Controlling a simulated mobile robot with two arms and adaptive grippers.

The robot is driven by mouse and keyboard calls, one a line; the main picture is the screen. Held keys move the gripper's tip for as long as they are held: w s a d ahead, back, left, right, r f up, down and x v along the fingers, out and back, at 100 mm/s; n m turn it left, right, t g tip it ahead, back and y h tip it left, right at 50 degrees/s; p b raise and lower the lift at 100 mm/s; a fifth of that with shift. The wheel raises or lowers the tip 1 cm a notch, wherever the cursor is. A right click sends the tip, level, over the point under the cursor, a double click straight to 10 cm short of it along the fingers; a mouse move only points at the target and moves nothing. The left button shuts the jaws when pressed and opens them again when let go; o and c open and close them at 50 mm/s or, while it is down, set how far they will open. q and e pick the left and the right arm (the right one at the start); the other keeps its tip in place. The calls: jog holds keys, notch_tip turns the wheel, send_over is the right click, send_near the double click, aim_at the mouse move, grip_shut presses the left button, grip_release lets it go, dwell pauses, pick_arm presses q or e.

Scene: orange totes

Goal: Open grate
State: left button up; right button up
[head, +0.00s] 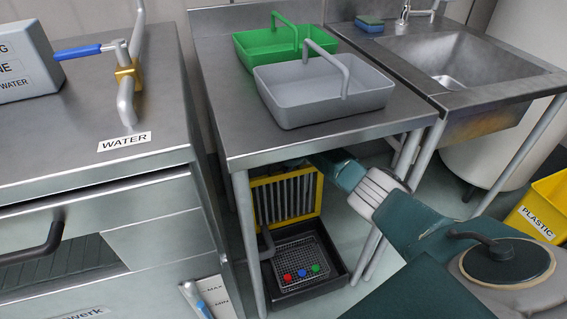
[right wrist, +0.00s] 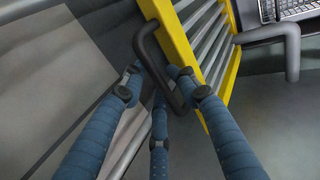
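The grate (head: 317,190) has a yellow frame with grey bars and stands tilted up under the steel table, above a black tray (head: 335,285). It also shows in the right wrist view (right wrist: 193,47). A dark handle (right wrist: 152,55) runs along its frame there. My right gripper (right wrist: 155,80) has its blue fingers on both sides of this handle and looks closed around it. In the head view my right arm reaches under the table from the right, and its gripper is hidden. My left gripper is not in view.
Table legs (head: 247,235) flank the space. Green (head: 262,45) and grey baskets (head: 300,112) stand on the table.

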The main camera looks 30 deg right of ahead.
jog(key=d+v, duration=0.1)
jog(key=v, duration=0.6)
jog(key=shift+a+r, duration=0.2)
jog(key=shift+a, duration=0.35)
jog(key=shift+s, duration=0.1)
